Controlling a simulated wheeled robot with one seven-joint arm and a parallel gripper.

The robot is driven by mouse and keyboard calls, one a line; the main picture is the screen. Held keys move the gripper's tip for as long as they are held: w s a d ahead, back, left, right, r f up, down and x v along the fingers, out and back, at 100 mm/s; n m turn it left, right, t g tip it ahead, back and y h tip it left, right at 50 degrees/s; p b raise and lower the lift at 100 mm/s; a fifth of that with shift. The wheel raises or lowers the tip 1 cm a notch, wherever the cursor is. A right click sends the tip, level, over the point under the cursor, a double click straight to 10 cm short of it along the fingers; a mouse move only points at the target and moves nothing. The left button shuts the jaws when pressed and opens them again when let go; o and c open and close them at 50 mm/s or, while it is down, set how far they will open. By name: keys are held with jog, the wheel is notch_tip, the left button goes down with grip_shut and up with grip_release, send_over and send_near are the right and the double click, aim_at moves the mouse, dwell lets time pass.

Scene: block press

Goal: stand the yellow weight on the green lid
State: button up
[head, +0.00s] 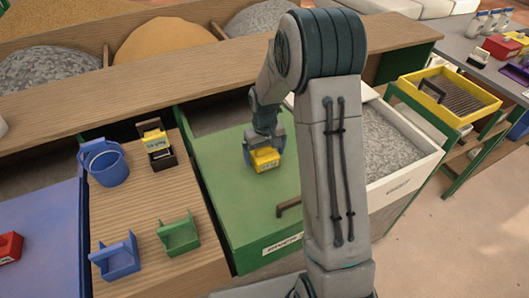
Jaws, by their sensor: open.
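The yellow weight (266,160) is at the green lid (228,200), near the lid's middle. It has dark lettering on the face towards me. My gripper (262,150) is open and right at the weight, with its fingers close around it. Its palm hides the weight's top, and I cannot tell whether the fingers touch it. The weight appears to rest on the lid, but its underside is too small to make out. The lid is closed over its bin, with a brown handle (288,206) near its front edge.
My arm hides the lid's right side. An open gravel bin (395,148) stands right.

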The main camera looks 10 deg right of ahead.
notch_tip(320, 180, up, 12)
jog(key=shift+r, duration=0.1)
jog(key=s+r+m+t, duration=0.1)
jog(key=s+r, duration=0.2)
jog(key=s, duration=0.8)
jog(key=s+r+m+t, duration=0.1)
jog(key=s+r, duration=0.2)
jog(key=s, duration=0.9)
jog(key=shift+s+t, duration=0.3)
jog(key=shift+t, duration=0.1)
